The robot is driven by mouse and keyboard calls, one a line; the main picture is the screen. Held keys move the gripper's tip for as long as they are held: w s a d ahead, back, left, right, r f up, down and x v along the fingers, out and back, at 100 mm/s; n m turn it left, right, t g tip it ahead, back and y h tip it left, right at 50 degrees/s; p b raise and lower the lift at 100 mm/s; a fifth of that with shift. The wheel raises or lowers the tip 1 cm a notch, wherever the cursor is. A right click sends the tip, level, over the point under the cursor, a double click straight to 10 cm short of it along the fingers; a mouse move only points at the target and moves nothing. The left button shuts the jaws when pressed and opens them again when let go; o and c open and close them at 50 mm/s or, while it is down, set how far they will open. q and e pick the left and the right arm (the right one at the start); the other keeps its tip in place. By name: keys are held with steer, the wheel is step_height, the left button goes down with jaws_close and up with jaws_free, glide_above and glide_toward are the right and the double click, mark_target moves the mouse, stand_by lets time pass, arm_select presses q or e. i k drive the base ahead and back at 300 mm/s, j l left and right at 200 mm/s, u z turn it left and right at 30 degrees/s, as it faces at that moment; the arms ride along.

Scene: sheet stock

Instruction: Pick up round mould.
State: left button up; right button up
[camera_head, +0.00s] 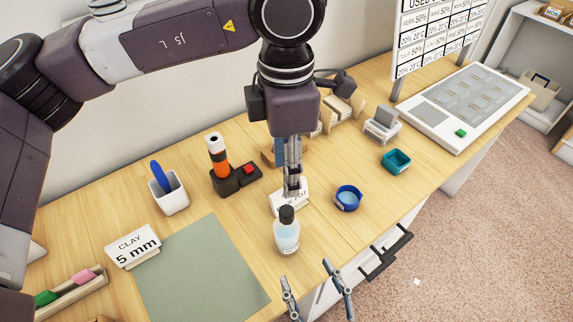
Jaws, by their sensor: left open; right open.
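The round mould looks to be the small blue round piece (348,199) on the wooden bench, right of the middle, with a small label on its front and a lighter blue inside. My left gripper (294,190) points down just left of it, apart from it and empty. It partly covers a white label card (277,201). My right gripper (318,278) shows only its two spread fingers at the bottom edge, off the bench's front side, empty.
A capped bottle (287,236) stands close in front of the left gripper. A teal square dish (396,161) lies behind and right of the blue piece. A green mat (200,272), white cup (169,196) and orange-black tool (219,160) are left. Bench handles (385,252) jut out in front.

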mark_target(349, 198)
steer(key=k+l, duration=0.3)
steer(key=k, duration=0.15)
steer(key=k+l, duration=0.3)
steer(key=k, duration=0.15)
steer(key=k+l, duration=0.3)
steer(key=k, duration=0.15)
